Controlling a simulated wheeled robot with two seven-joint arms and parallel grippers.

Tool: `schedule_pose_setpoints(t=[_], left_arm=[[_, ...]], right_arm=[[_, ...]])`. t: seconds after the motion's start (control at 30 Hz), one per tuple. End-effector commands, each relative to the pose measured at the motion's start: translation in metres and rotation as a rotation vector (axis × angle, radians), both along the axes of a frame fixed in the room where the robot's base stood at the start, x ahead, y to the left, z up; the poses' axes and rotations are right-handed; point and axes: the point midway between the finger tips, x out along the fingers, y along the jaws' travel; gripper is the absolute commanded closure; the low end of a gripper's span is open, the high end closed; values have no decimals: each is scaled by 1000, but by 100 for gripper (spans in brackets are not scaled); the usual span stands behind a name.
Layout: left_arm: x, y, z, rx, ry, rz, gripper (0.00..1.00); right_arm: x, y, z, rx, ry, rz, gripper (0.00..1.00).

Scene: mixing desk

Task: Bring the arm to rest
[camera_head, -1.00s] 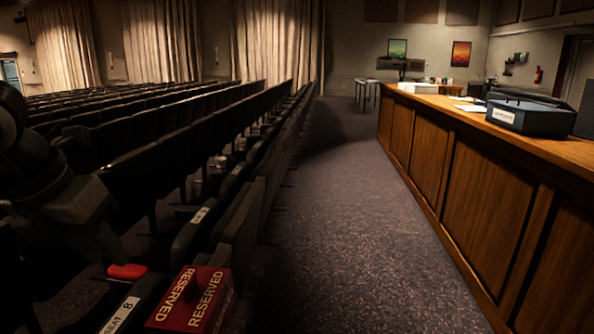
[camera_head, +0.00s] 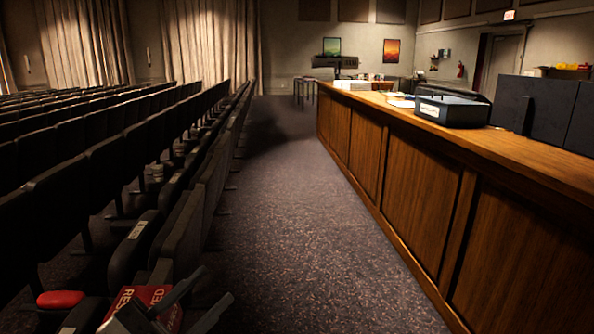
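My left gripper (camera_head: 216,283) is at the bottom of the head view, left of the middle. Its two dark fingers point up and to the right and stand apart, with nothing between them. It overlaps a red box with white "RESERVED" lettering (camera_head: 123,297) on the near seat row, hiding part of it. I cannot tell whether they touch. My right gripper is not in view.
Rows of dark seats (camera_head: 97,143) fill the left. A red object (camera_head: 61,299) lies on a near seat. A long wooden desk (camera_head: 421,188) runs along the right, with a dark blue case (camera_head: 452,111) on top. The carpeted aisle (camera_head: 290,220) between is clear.

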Motion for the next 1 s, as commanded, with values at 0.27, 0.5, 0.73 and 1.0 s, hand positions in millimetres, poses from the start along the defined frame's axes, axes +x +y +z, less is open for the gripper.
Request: schedule_pose_setpoints(t=[0.27,0.5,0.73,1.0], left_arm=[[-10,35,-169,-291,809,393,68],[-74,26,-262,-346,1266,502,68],[-99,18,-285,-352,1401,518,68],[-98,19,-285,-351,1400,517,68]], right_arm=[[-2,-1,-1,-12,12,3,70],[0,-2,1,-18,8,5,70],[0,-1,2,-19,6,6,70],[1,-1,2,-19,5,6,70]])
